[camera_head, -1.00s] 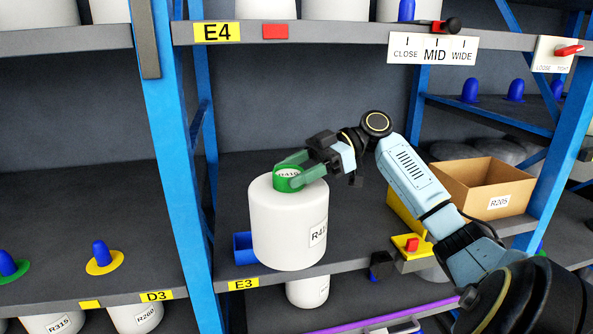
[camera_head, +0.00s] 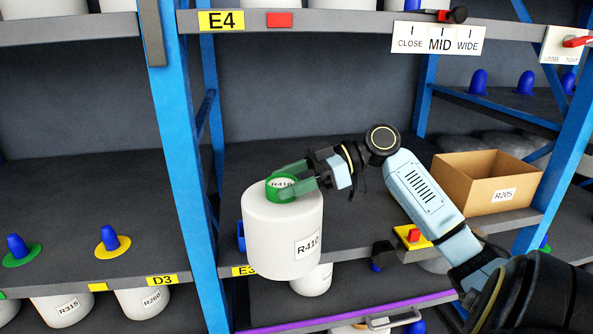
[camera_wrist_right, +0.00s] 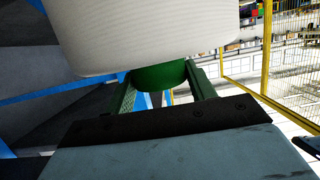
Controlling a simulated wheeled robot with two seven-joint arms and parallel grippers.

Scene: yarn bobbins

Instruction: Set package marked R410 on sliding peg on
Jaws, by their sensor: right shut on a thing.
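The package marked R410 (camera_head: 280,235) is a large white bobbin with a green top (camera_head: 281,187) and a label on its front. My right gripper (camera_head: 285,184) is shut on the green top, one finger on each side. The package hangs upright, its lower part in front of the E3 shelf edge and covering part of the E3 label. The right wrist view shows the white body (camera_wrist_right: 150,35) and the green top (camera_wrist_right: 160,76) between my fingers. I cannot tell which peg is the sliding one. My left gripper is not in view.
Blue pegs stand on a yellow disc (camera_head: 113,242) and a green disc (camera_head: 20,250) on the D3 shelf. A blue upright (camera_head: 180,170) separates the bays. An open carton marked R205 (camera_head: 487,185) is at right. A purple-edged shelf (camera_head: 345,312) lies below.

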